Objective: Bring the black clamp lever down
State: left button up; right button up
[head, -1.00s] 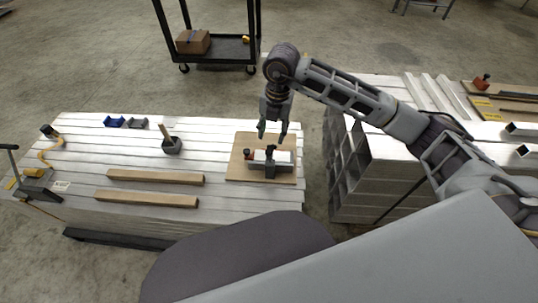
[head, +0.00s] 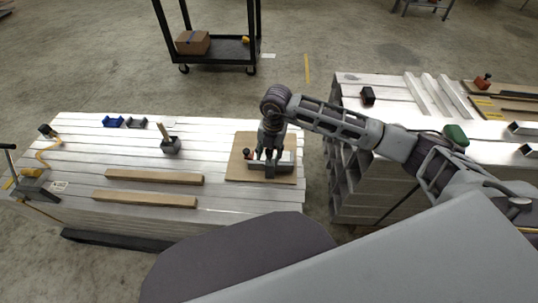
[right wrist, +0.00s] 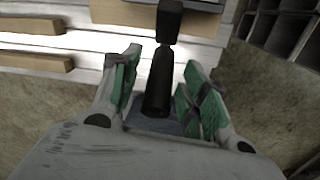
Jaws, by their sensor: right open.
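The black clamp lever (right wrist: 159,85) shows large in the right wrist view, between the two green-padded fingers of my right gripper (right wrist: 163,76). A gap shows on both sides of it, and the fingers are open. In the head view my right gripper (head: 268,156) is down over the clamp and hides most of the lever. The clamp is on a wooden board (head: 237,171), with a pale metal bar (head: 286,158) beside the fingers and a small red-and-black knob (head: 247,154) to their left. My left gripper is not in view.
The board lies at the right end of a slatted aluminium bed (head: 80,183). Two wooden bars (head: 153,177) and a dark holder with a wooden handle (head: 171,145) lie to the left. A second aluminium stack (head: 372,150) stands on the right, past a floor gap.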

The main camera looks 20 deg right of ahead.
jog(key=shift+f, duration=0.55)
grip_shut()
